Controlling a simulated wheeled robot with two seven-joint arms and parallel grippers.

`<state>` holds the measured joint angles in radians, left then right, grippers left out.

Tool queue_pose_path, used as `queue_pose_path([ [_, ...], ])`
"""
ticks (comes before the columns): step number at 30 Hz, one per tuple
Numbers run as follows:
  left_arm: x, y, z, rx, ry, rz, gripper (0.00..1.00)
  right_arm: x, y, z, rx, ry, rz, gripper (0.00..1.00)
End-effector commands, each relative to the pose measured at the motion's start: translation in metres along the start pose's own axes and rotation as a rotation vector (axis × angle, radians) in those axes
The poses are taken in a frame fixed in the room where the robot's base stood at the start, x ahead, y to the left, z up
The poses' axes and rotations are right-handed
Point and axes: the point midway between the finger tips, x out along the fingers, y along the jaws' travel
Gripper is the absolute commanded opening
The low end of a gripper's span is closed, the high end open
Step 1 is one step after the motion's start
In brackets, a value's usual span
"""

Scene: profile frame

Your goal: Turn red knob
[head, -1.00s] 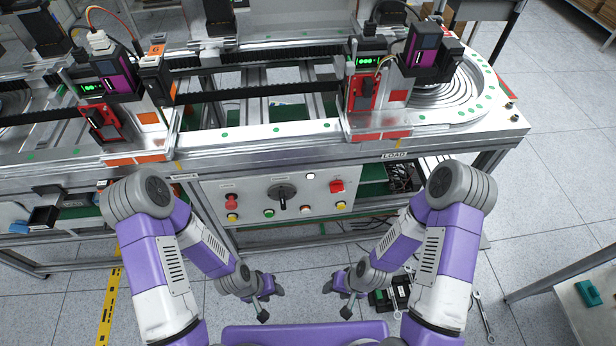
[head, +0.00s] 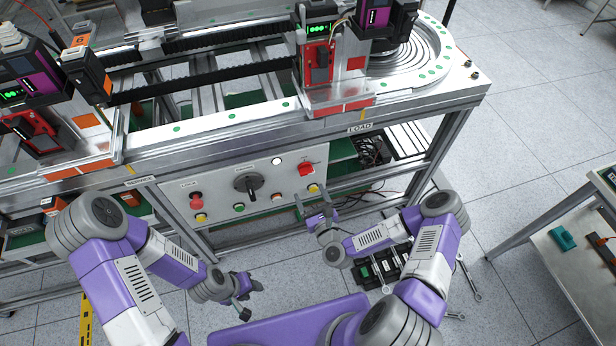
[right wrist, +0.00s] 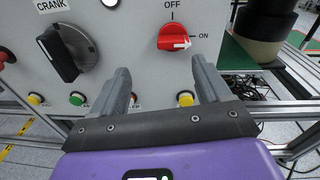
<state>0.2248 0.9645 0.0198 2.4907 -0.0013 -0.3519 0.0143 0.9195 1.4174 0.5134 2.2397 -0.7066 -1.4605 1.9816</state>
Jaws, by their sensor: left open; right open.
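The red knob (head: 306,169) sits at the upper right of the white control panel. In the right wrist view, the red knob (right wrist: 172,37) has OFF printed above it and ON to its right, and its white arrow points towards ON. My right gripper (head: 312,201) is open and empty, with its fingers raised just below and in front of the knob. In the right wrist view, my right gripper (right wrist: 160,72) shows its two fingertips below the knob, apart from it. My left gripper (head: 250,299) is open and empty, low in front of the panel.
The panel (head: 225,188) also bears a black crank switch (head: 247,184), a red button (head: 196,198) at left and several small buttons along the bottom. The conveyor edge (head: 230,142) overhangs above. A side table (head: 560,275) stands at right.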

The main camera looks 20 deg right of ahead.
Motion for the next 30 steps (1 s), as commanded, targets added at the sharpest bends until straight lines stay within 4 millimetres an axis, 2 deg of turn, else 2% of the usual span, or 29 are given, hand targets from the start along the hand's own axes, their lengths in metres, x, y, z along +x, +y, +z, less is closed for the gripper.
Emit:
queue_pose_path([
  [5, 0.003, -0.001, 0.000, 0.000, 0.000, 0.000, 0.43, 0.005, -0.016, 0.005, 0.115, -0.052, -0.068, 0.77],
  [18, 0.014, -0.005, -0.001, 0.000, 0.000, 0.000, 0.43, 0.067, -0.019, 0.008, 0.116, -0.053, -0.067, 0.77],
  [22, 0.015, -0.006, -0.001, 0.000, 0.000, 0.000, 0.43, 0.075, -0.021, 0.008, 0.118, -0.052, -0.068, 0.77],
  [30, 0.015, -0.006, -0.001, 0.000, 0.000, 0.000, 0.43, 0.077, -0.020, 0.009, 0.118, -0.050, -0.067, 0.77],
])
